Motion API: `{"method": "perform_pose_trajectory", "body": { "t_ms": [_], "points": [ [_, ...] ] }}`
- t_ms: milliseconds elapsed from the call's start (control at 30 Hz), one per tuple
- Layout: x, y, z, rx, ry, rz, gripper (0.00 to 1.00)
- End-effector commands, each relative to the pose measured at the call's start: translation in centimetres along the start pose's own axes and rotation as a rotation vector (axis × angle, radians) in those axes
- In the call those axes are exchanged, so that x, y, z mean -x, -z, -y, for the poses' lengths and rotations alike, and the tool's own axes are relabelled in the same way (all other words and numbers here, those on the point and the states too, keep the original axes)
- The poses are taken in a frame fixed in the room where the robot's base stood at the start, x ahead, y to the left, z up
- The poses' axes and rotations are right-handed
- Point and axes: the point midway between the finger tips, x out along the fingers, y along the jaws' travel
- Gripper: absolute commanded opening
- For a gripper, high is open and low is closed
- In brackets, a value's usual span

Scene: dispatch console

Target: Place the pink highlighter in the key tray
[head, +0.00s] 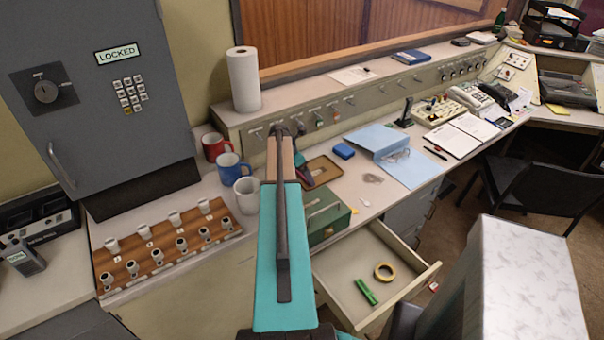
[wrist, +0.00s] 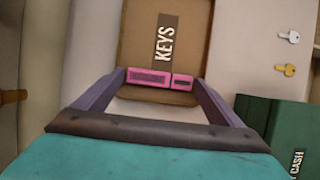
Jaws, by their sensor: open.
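The pink highlighter (wrist: 150,77) lies crosswise between my gripper's two purple fingers in the wrist view, over the near end of the key tray. The brown key tray (wrist: 137,35) carries a label reading KEYS. In the head view the tray (head: 326,168) lies on the console behind the green cash box, partly hidden by my arm. My gripper (wrist: 159,84) is open, with a fingertip close to each end of the highlighter. I cannot tell whether the fingers touch it or whether it rests on the tray floor.
The green cash box (head: 326,222) stands close to the right of my gripper. Silver (wrist: 287,37) and gold (wrist: 285,70) keys are right of the tray. Mugs (head: 237,168) stand to the left. An open drawer (head: 405,290) below holds tape and a green object. A blue folder (head: 405,165) lies farther right.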

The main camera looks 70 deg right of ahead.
Motion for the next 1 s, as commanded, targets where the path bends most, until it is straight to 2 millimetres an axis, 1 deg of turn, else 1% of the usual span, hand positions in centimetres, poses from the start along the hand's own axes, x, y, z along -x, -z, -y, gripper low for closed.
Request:
{"method": "perform_pose_trajectory", "body": {
  "t_ms": [233, 367, 567, 1000],
  "points": [
    [0.6, -0.1, 0.0, 0.000, -0.001, 0.000, 0.90],
    [1.4, -0.1, 0.0, -0.001, -0.002, 0.001, 0.90],
    [3.6, -0.1, 0.0, -0.001, -0.002, 0.001, 0.90],
    [9.2, -0.1, 0.0, -0.001, -0.002, 0.001, 0.90]
  ]
}}
